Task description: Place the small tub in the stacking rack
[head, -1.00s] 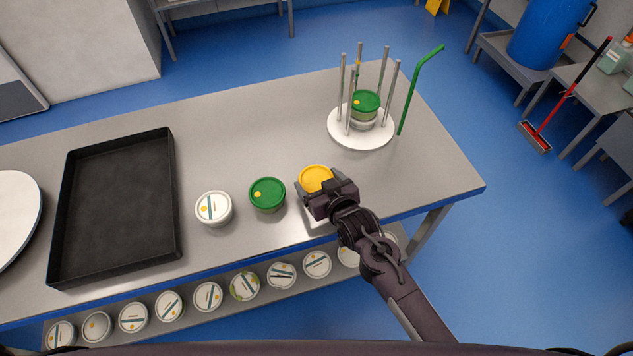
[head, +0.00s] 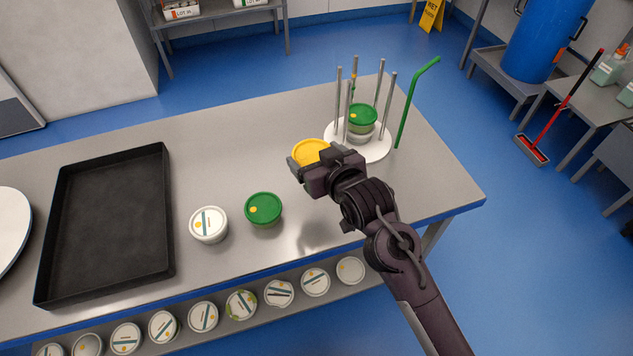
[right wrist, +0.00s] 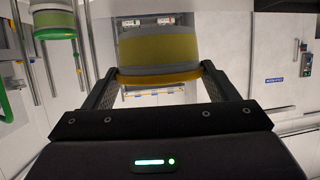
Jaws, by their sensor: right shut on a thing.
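A small tub with a yellow lid (head: 310,152) is between the fingers of my right gripper (head: 306,166). In the right wrist view the gripper (right wrist: 158,88) is shut on the tub (right wrist: 158,50), with a finger at each side near the lid. The tub is in the air over the table, left of and nearer than the rack. The stacking rack has a round white base (head: 376,150) and several upright metal rods. A green-lidded tub (head: 362,115) stands inside the rods; it also shows in the right wrist view (right wrist: 54,22). My left gripper is not in view.
A green hooked rod (head: 406,105) stands at the rack's right side. A white-lidded tub (head: 209,224) and a green-lidded tub (head: 263,209) stand on the table (head: 240,150) beside an empty black tray (head: 108,225). Several tubs line the lower shelf.

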